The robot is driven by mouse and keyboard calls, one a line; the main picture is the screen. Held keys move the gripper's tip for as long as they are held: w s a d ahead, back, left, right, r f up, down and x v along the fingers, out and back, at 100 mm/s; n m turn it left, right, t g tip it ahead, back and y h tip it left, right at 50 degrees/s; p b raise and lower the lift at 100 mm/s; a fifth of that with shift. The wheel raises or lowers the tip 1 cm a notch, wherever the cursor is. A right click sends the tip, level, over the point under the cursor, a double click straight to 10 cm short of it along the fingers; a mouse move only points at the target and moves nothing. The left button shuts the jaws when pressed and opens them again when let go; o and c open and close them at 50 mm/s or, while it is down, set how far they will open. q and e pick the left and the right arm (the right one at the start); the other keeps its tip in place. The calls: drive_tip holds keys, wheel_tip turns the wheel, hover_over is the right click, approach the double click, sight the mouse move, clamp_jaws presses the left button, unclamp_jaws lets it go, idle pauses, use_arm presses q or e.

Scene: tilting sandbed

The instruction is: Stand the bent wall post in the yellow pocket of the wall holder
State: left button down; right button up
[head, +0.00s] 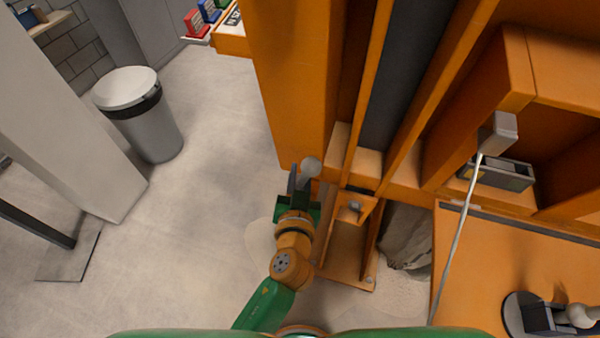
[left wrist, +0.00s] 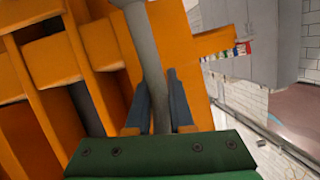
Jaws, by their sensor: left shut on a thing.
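My left gripper (head: 301,182) is shut on a grey post, the bent wall post (head: 311,166). In the head view only its rounded pale end shows, beside the orange frame. In the left wrist view the post (left wrist: 148,60) rises between the two fingers (left wrist: 160,105) and runs out of the top of the picture. Its far end and any bend are hidden or out of frame. I cannot make out the wall holder or a yellow pocket for sure.
The large orange frame (head: 285,80) stands close to my left gripper. An orange bench (head: 480,270) lies at the right. A grey bin (head: 148,120) stands on the floor at the left. Red, blue and green items sit on a small shelf (head: 196,39) at the top. The floor (head: 190,240) is clear.

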use_arm(q)
drive_tip(key=shift+f, duration=0.25)
drive_tip(key=shift+c, duration=1.1)
unclamp_jaws()
drive_tip(key=shift+r, duration=0.15)
